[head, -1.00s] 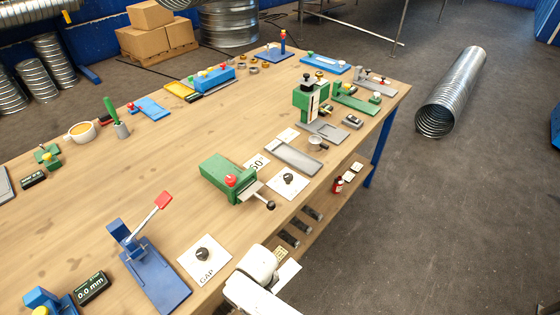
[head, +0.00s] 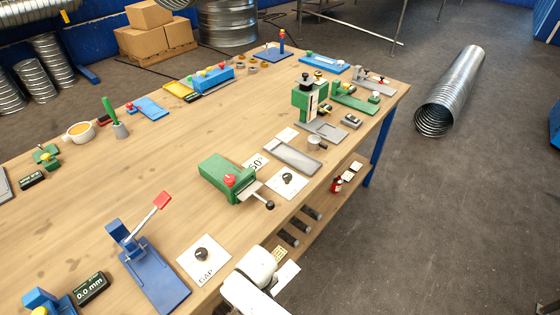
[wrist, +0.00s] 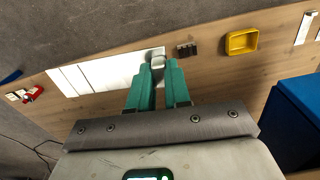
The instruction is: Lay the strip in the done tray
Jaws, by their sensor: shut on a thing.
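My gripper (wrist: 158,75) has green fingers, shut on a small pale grey piece at their tips, which I take to be the strip (wrist: 158,60). A long white band with dividing lines (wrist: 95,74) extends left of the fingertips in the wrist view; I cannot tell whether it belongs to the strip or lies beneath. In the head view my white wrist is at the bottom, beside the bench's front edge, with a flat white piece (head: 286,276) beside it. No tray is clearly marked as done; a shallow grey tray (head: 272,153) lies on the bench, and a yellow tray (wrist: 229,44) shows in the wrist view.
A green clamp device (head: 222,175), a GAP dial card (head: 204,258) and a blue lever press (head: 155,275) stand near the bench's front. A lower shelf holds a red bottle (head: 337,185) and dark pieces (head: 300,225).

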